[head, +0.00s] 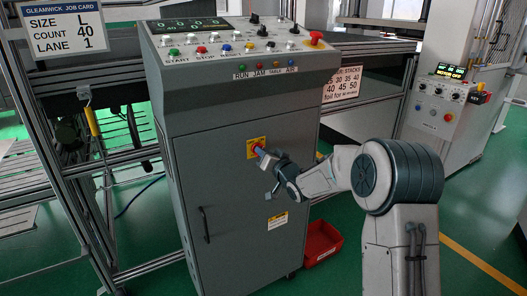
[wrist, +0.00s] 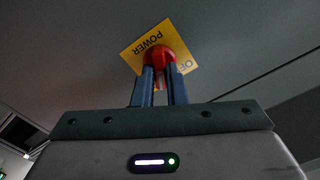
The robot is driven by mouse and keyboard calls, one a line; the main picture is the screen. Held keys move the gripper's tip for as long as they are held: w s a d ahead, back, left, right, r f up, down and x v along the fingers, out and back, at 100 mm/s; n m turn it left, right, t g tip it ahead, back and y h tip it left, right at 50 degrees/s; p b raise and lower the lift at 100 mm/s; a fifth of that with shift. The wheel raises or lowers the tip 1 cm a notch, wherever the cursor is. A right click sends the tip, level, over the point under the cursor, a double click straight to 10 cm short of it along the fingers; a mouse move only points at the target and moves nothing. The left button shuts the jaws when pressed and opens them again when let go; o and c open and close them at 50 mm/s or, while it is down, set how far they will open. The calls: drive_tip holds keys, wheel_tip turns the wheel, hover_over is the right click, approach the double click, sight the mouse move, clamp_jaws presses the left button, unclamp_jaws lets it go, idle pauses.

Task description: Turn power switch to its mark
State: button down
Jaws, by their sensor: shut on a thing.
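The power switch is a red rotary knob on a yellow plate on the front of the grey control cabinet. In the head view the yellow plate (head: 252,146) shows and my gripper (head: 260,153) reaches it from the right, covering much of the knob. In the wrist view the red knob (wrist: 159,56) sits between my two blue-grey fingertips, and my gripper (wrist: 159,84) is shut on it. The yellow plate (wrist: 135,54) reads POWER, with part of OFF at its right. The knob's pointer and exact angle cannot be told.
The cabinet (head: 228,215) has a door handle (head: 204,225) below left and a sloped button panel (head: 235,47) above. A red bin (head: 322,243) stands on the floor at its right. A second control box (head: 437,108) is further right.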

drive_tip(key=shift+d+m+p, duration=0.1)
drive_tip(key=shift+m+p, duration=0.3)
drive_tip(key=shift+m, duration=1.1)
drive_tip(key=c, duration=1.5)
unclamp_jaws()
drive_tip(key=shift+o, duration=0.2)
drive_tip(key=v, duration=1.3)
drive_tip(key=shift+s+d, duration=0.25)
drive_tip(key=shift+s, duration=0.1)
